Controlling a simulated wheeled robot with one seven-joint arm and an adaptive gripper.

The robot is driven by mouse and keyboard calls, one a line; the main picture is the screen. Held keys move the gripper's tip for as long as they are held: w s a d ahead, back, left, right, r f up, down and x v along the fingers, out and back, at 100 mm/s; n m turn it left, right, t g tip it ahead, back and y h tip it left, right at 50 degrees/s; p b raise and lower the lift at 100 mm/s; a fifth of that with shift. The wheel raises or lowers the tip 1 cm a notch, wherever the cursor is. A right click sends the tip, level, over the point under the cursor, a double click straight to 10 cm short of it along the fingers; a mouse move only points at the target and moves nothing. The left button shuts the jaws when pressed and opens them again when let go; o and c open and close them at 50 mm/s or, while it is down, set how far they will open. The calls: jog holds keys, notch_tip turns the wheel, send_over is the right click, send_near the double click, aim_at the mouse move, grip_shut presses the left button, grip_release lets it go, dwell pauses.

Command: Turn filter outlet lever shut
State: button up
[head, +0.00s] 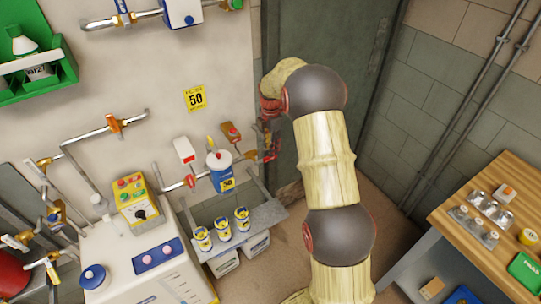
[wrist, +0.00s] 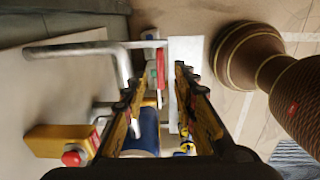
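Contact cannot be told.
A yellow control box (head: 132,195) sits on the white cabinet (head: 150,262) at left. Several small cups stand on a grey shelf (head: 264,217) below the filter. A wooden bench (head: 480,240) is at right. A grey door (head: 330,45) is behind my arm.

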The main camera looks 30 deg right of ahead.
aim_at(266, 160)
jog(key=shift+f+b, duration=0.4)
jog(key=shift+f, duration=1.85)
grip_shut()
